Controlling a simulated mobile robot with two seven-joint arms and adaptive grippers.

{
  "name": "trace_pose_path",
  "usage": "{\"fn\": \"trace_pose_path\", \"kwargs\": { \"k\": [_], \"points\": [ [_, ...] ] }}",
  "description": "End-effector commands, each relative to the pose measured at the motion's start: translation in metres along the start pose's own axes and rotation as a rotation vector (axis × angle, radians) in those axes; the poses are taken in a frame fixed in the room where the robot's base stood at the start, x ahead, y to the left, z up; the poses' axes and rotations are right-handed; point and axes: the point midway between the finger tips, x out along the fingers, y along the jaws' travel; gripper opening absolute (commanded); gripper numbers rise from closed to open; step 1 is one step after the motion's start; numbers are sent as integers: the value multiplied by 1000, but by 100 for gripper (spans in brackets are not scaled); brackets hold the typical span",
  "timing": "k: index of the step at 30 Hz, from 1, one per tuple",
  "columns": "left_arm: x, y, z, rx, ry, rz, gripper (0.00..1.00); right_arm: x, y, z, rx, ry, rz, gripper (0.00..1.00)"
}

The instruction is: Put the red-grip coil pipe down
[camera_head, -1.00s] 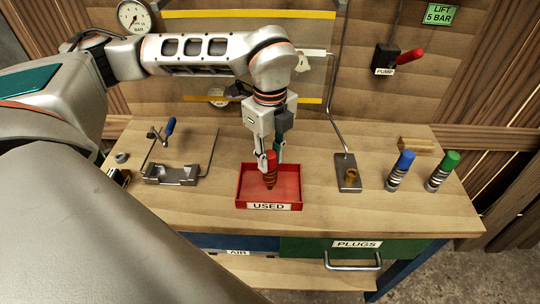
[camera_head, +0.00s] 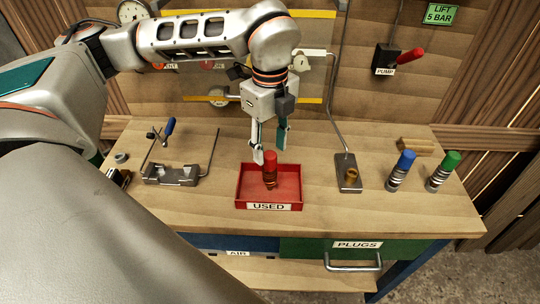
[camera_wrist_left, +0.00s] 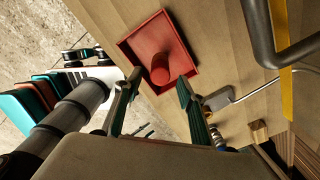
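The red-grip coil pipe (camera_head: 270,169) stands roughly upright in the red tray marked USED (camera_head: 243,187). Its red grip is on top and a dark ringed body is below. In the left wrist view the red grip (camera_wrist_left: 160,70) shows end-on inside the red tray (camera_wrist_left: 133,48). My right gripper is not in view.
A blue-grip pipe (camera_head: 401,171) and a green-grip pipe (camera_head: 442,172) stand at the right. A metal plate with a brass fitting (camera_head: 348,174) and its thin pipe are right of the tray. A metal clamp fixture (camera_head: 172,174) stands at the left. Bare tabletop lies in front.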

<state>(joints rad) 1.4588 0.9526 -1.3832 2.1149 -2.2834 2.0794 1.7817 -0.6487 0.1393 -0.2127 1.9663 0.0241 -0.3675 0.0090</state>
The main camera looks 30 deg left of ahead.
Motion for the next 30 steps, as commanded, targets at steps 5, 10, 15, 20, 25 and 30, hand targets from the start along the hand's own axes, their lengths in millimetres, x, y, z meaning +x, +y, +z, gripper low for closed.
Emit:
{"fn": "trace_pose_path", "kwargs": {
  "k": [5, 10, 15, 20, 25, 30],
  "points": [
    [-39, -1, 0, -1, 0, -4, 40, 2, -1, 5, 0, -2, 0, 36],
    [-67, -1, 0, -1, 0, -3, 40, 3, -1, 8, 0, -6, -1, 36],
    [-81, 0, 0, 1, 0, 0, 40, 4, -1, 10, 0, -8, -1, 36],
    [-84, 0, 0, 0, 0, 1, 40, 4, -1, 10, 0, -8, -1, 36],
    [-84, 0, 0, 0, 0, 1, 40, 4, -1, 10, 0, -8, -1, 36],
    [-84, 0, 0, 0, 0, 1, 40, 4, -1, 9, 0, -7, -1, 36]
  ]
}}
